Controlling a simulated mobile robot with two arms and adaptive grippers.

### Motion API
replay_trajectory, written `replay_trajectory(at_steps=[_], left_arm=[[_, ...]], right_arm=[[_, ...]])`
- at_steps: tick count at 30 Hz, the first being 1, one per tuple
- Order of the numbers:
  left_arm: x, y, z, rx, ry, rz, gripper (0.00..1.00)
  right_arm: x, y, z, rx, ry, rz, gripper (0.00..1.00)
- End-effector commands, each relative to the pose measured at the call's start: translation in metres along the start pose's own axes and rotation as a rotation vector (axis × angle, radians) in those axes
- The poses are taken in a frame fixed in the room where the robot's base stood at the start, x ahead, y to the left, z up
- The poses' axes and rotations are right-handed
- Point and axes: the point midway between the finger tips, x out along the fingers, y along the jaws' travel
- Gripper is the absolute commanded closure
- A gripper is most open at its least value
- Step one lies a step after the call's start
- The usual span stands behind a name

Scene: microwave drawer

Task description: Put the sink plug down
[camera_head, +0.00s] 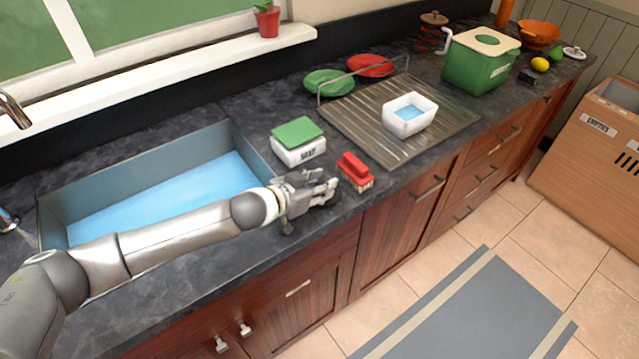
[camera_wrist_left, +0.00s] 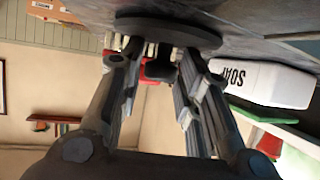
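The sink plug is a dark round disc (camera_wrist_left: 168,27) with a short knob (camera_wrist_left: 160,66) in the left wrist view. Its disc lies against or very close to the dark counter; I cannot tell if it touches. My left gripper (camera_wrist_left: 158,75) has its fingers spread on both sides of the knob, with narrow gaps showing. In the head view my left gripper (camera_head: 326,188) is low over the counter, right of the sink, and largely hides the plug. My right gripper is not in view.
The sink (camera_head: 150,195) holds blue water. A white soap box with a green lid (camera_head: 298,143) and a red brush (camera_head: 354,170) stand close to the gripper. A metal drainer (camera_head: 350,122) bears a white tub (camera_head: 409,115). The counter's front edge is near.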

Motion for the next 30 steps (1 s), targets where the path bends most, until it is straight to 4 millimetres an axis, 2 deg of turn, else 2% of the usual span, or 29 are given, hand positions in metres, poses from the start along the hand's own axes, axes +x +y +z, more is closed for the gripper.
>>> replay_trajectory(at_steps=[2,11,16,20,30], left_arm=[[0.0,0.0,0.001,0.0,-0.001,-0.001,0.54],[0.0,-0.001,0.0,0.0,-0.001,-0.001,0.54],[-0.008,-0.001,-0.001,-0.001,-0.002,-0.002,0.54],[-0.023,-0.001,-0.001,-0.002,-0.001,-0.001,0.54],[-0.078,-0.002,-0.001,-0.001,-0.001,-0.003,0.54]], right_arm=[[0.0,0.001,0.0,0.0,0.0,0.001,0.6],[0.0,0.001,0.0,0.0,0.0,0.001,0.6],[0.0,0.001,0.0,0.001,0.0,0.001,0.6],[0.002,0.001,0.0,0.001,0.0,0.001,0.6],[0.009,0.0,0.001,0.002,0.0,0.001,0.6]])
